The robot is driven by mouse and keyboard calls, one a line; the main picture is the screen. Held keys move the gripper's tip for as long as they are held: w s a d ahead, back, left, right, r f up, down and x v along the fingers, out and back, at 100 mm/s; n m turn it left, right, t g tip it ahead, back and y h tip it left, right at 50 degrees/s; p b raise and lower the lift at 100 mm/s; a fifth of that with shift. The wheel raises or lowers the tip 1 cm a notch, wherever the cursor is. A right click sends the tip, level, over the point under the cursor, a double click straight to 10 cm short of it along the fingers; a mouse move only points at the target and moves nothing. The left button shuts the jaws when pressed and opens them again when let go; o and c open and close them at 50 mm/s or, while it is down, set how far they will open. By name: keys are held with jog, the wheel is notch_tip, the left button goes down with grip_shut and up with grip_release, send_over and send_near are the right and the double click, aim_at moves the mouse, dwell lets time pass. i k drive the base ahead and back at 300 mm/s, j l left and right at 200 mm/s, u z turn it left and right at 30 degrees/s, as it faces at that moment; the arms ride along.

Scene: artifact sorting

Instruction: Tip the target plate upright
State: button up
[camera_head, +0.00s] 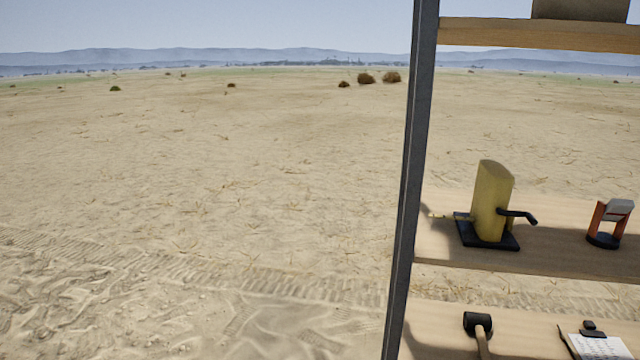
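I see no plate that I can clearly pick out as the target. A yellow, slab-like piece (490,203) with a slanted top stands upright on a flat black base (482,236) on the middle shelf at the right. A bent black rod (519,214) sticks out from it to the right. I cannot tell whether this piece is the plate. My gripper is not in view.
A shelf unit with a dark metal post (410,175) and wooden boards (540,262) fills the right side. An orange and grey object (609,224) stands on the middle board. A mallet (478,325) and a notepad (598,347) lie below. Open sand is at left.

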aim_at(616, 209)
jog(key=z, duration=1.3)
